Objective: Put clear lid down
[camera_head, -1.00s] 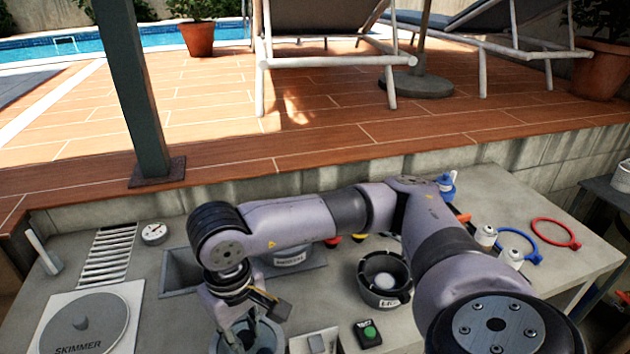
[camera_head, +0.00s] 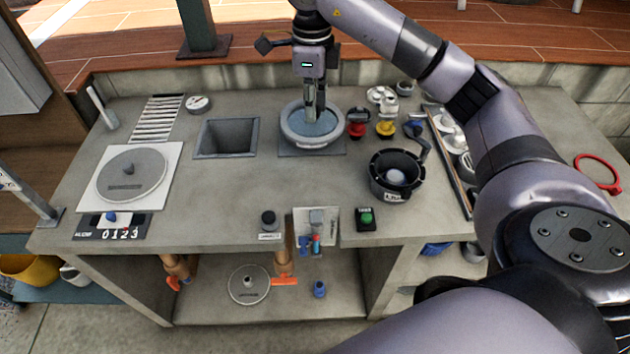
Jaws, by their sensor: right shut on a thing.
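My right gripper (camera_head: 314,112) points straight down at the back of the counter, with its fingers shut on the clear lid (camera_head: 299,128). The lid is a round, bluish see-through disc. It is over the round grey pot (camera_head: 312,145) on a dark square pad, roughly centred on it. I cannot tell whether the lid rests on the rim or is just above it. The fingertips hide the lid's middle. My left gripper is not in view.
Left of the pot is a rectangular opening (camera_head: 227,137). The skimmer cover (camera_head: 132,175) lies farther left. Red and yellow knobs (camera_head: 385,129) stand close to the pot's right, with a black basket (camera_head: 396,174) nearer the front. The counter's middle is clear.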

